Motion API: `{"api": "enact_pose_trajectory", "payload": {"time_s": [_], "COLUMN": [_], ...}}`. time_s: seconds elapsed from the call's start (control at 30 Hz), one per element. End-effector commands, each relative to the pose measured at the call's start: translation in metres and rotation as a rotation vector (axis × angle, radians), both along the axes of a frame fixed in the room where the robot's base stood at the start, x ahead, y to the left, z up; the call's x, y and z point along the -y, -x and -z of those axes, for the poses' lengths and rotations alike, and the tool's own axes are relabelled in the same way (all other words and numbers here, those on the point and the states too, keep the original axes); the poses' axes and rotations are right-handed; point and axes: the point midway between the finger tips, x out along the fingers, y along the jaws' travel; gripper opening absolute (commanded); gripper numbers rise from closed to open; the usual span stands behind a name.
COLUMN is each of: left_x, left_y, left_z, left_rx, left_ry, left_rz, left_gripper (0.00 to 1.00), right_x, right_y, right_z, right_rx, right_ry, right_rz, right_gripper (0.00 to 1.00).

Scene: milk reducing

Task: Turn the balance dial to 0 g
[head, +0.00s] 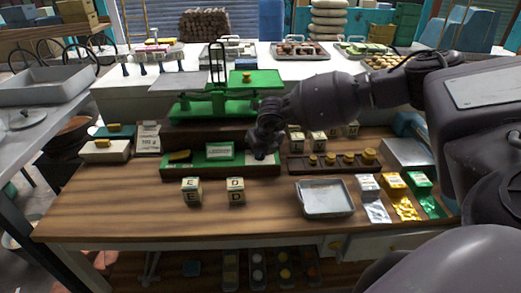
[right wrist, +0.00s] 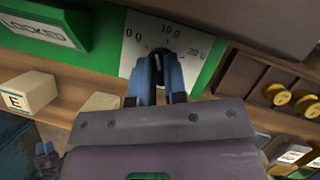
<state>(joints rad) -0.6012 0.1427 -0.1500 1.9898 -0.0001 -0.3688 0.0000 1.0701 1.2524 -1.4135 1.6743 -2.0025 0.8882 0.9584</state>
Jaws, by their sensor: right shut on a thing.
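The balance (head: 226,100) is green and stands at the back of the wooden table, with a green base box in front of it. In the head view my right gripper (head: 262,152) covers much of the dial. The fingers hide most of the knob, and I cannot read its setting. My left gripper is not in view.
A green sign (right wrist: 42,28) reading LOCKED is left of the dial. A wooden rack with brass weights (head: 330,160) is to the right. Lettered blocks (head: 192,191) and a metal tray (head: 325,198) stand in front. The table's front left is clear.

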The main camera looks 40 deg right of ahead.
Motion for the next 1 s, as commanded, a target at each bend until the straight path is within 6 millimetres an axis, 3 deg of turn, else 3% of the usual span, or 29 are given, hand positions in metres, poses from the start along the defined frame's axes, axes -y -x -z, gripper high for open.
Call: {"api": "enact_pose_trajectory", "payload": {"time_s": [0.9,0.93,1.0], "left_x": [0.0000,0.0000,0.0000], "left_y": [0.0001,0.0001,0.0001], "left_z": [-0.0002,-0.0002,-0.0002], "left_rx": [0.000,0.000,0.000], "left_ry": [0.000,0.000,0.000], "left_rz": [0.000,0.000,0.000], "left_gripper": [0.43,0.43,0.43], "right_x": [0.0034,0.0035,0.0032], "right_y": [0.0009,0.0009,0.0008], "right_z": [0.0005,0.0005,0.0005], "right_rx": [-0.004,-0.004,-0.003], "right_ry": [0.005,0.005,0.005], "right_rz": [0.005,0.005,0.005], "right_gripper": [0.00,0.17,0.28]}}
